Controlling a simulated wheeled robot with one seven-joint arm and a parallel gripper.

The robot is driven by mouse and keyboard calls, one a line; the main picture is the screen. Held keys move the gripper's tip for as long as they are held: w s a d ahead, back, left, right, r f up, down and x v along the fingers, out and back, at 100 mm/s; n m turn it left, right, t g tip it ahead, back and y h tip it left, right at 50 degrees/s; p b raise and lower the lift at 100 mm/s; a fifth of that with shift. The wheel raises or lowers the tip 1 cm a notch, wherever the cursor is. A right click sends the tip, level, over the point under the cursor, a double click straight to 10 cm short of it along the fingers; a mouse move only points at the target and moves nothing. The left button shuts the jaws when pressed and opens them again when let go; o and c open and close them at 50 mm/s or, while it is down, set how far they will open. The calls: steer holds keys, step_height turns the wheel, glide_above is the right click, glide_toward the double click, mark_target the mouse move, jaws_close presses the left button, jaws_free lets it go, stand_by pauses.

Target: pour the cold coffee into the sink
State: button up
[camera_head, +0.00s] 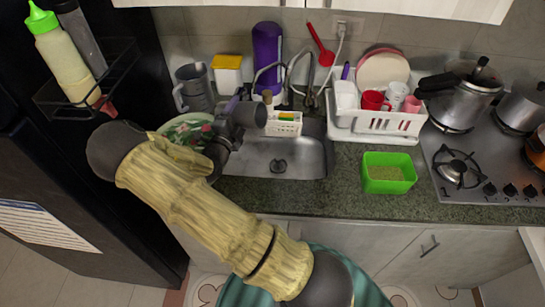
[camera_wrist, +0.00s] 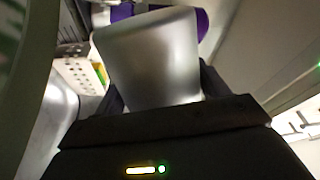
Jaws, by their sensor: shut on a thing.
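My gripper (camera_head: 228,125) is over the left part of the steel sink (camera_head: 300,165). It is shut on a grey, smooth, tapered cup (camera_wrist: 150,60), which fills the space between the fingers in the wrist view. In the head view the cup (camera_head: 249,115) looks tipped on its side, with one end to the right, over the back left of the basin. Its inside is hidden, and no coffee or stream shows. The drain (camera_head: 278,166) is visible, and the faucet (camera_head: 305,75) stands behind the basin.
A grey jug (camera_head: 193,88) and a purple bottle (camera_head: 267,55) stand behind. A white caddy (camera_head: 285,124) is close to the cup. A white dish rack (camera_head: 390,122) and a green box (camera_head: 388,175) are right of the sink. A floral bowl (camera_head: 180,130) is left, partly behind my arm.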

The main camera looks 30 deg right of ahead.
steer(key=shift+s+d+f+m+b, duration=0.15)
steer(key=shift+s+d+m+b, duration=0.35)
steer(key=shift+b, duration=0.55)
steer(key=shift+s+d+f+m+g+h+b, duration=0.15)
steer(key=shift+m+b, duration=0.5)
steer(key=shift+b, duration=0.55)
steer(key=shift+s+m+g+h+b, duration=0.15)
steer(key=shift+m+b, duration=0.55)
steer(key=shift+b, duration=0.5)
steer(key=shift+s+d+f+m+g+h+b, duration=0.15)
steer(key=shift+m+b, duration=0.5)
steer(key=shift+b, duration=0.55)
steer(key=shift+w+a+r+n+p, duration=0.15)
steer(key=shift+r+n+p, duration=0.3)
steer(key=shift+p, duration=0.8)
steer(key=n+p, duration=0.1)
steer(key=p, duration=0.2)
steer(key=shift+w+a+r+n, duration=0.2)
steer(key=shift+n, duration=0.15)
steer(key=shift+n+t+y+p, duration=0.25)
steer(key=shift+n+t+p, duration=0.1)
steer(key=shift+p, duration=0.4)
steer(key=shift+f, duration=0.3)
steer(key=shift+w+a+r+n+p, duration=0.15)
steer(key=shift+n+p, duration=0.2)
steer(key=shift+p, duration=0.1)
